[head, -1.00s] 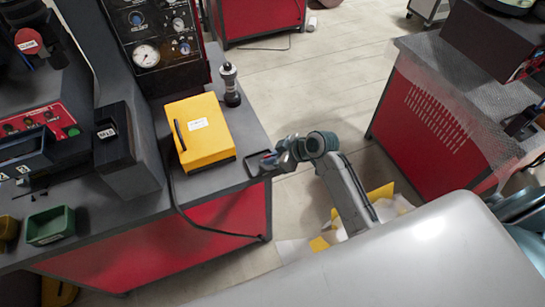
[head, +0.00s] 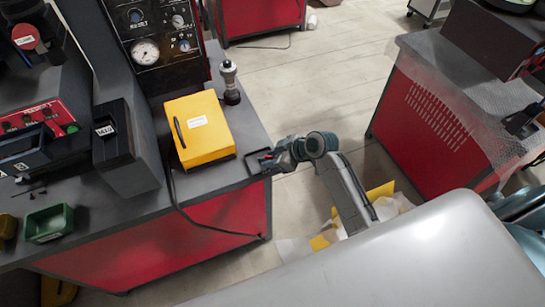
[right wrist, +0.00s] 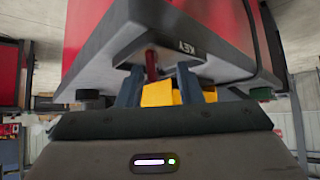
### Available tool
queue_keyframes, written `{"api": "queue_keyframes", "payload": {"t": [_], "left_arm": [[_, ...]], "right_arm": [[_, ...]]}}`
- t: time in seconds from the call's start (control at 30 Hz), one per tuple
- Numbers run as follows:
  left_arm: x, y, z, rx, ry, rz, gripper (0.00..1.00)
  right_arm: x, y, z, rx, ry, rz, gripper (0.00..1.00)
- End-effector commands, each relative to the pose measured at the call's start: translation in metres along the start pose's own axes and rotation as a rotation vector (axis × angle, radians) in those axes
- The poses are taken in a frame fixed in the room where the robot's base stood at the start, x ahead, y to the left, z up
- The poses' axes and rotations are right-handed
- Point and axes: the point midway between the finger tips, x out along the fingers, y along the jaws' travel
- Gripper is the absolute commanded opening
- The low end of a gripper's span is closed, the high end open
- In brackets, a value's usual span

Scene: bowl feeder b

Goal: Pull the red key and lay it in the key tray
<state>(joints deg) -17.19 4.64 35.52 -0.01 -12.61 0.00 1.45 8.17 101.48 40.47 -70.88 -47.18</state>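My right gripper (head: 268,160) is at the right end of the near bench, at the small dark key tray (head: 252,163). In the right wrist view its two fingers (right wrist: 158,86) stand apart. A dark red upright piece, likely the red key (right wrist: 151,65), shows between the fingertips, nearer the left finger. I see a gap to the right finger. A label reading KEY (right wrist: 187,47) sits on the grey surface just beyond. Whether the key rests in the tray is too small to tell in the head view. My left gripper is out of view.
A yellow box (head: 199,130) stands on the near bench left of the tray, with a black and silver knob post (head: 230,82) behind it. A green bin (head: 49,223) is at far left. A red cabinet (head: 425,125) stands across the open floor.

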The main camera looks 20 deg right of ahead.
Motion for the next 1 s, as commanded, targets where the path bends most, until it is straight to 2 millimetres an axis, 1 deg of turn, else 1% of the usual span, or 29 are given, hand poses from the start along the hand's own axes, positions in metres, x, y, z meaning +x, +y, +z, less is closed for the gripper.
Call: {"api": "queue_keyframes", "payload": {"t": [0.23,0.33,0.47,0.6,0.7,0.83,1.0], "left_arm": [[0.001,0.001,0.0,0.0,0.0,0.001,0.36],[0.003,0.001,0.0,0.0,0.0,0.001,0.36],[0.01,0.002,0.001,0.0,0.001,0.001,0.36],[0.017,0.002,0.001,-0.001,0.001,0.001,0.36],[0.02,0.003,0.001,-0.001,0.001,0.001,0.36],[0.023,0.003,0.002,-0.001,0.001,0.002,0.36],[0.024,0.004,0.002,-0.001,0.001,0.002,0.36]], "right_arm": [[-0.001,0.0,0.0,0.0,0.0,0.001,0.33],[-0.008,0.001,0.001,-0.001,-0.001,0.003,0.33],[-0.029,0.001,0.002,-0.006,-0.001,0.003,0.33],[-0.059,0.001,0.003,-0.007,-0.003,0.004,0.33],[-0.076,0.001,0.002,-0.005,-0.003,0.004,0.33],[-0.093,0.001,0.002,-0.004,-0.002,0.003,0.33],[-0.105,0.0,0.001,-0.001,-0.001,0.001,0.33]]}}
